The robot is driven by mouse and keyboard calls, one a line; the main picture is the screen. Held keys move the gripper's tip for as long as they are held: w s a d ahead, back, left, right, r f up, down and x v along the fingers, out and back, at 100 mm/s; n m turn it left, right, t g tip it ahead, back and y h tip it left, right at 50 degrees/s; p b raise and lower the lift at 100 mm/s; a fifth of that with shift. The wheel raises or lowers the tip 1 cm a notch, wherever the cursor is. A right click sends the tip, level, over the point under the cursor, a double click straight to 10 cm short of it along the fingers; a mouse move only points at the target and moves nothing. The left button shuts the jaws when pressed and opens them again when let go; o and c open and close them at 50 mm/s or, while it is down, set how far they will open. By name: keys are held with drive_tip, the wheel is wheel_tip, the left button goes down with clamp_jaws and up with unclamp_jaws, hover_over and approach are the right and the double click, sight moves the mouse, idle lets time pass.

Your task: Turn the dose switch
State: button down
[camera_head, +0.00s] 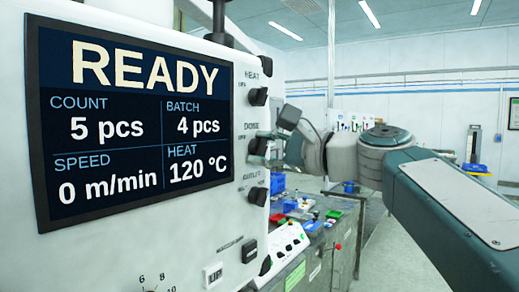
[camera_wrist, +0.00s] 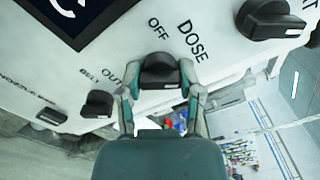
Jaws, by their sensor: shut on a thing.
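The dose switch (camera_wrist: 160,70) is a black rotary knob on the white panel, with the printed words DOSE and OFF beside it in the wrist view. My gripper (camera_wrist: 159,82) is shut on this knob, one finger on each side. In the head view the dose switch (camera_head: 258,147) is the middle knob of the column right of the screen, and my gripper (camera_head: 270,150) reaches it from the right. The fingers hide part of the knob, and I cannot tell its exact angle.
The screen (camera_head: 130,115) reads READY, with heat at 120 °C. A heat knob (camera_head: 258,96) sits above and another black knob (camera_head: 256,195) below, both close to my gripper. A cluttered bench (camera_head: 325,245) stands behind. The floor at right is open.

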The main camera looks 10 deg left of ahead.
drive_tip(key=shift+w+f, duration=0.15)
drive_tip(key=shift+f, duration=0.2)
drive_tip(key=shift+c, duration=1.3)
unclamp_jaws()
drive_tip(key=shift+d+r, duration=0.15)
drive_tip(key=shift+s+d, duration=0.15)
drive_tip(key=shift+s, duration=0.05)
drive_tip(key=v, duration=1.1)
drive_tip(key=shift+d, duration=0.15)
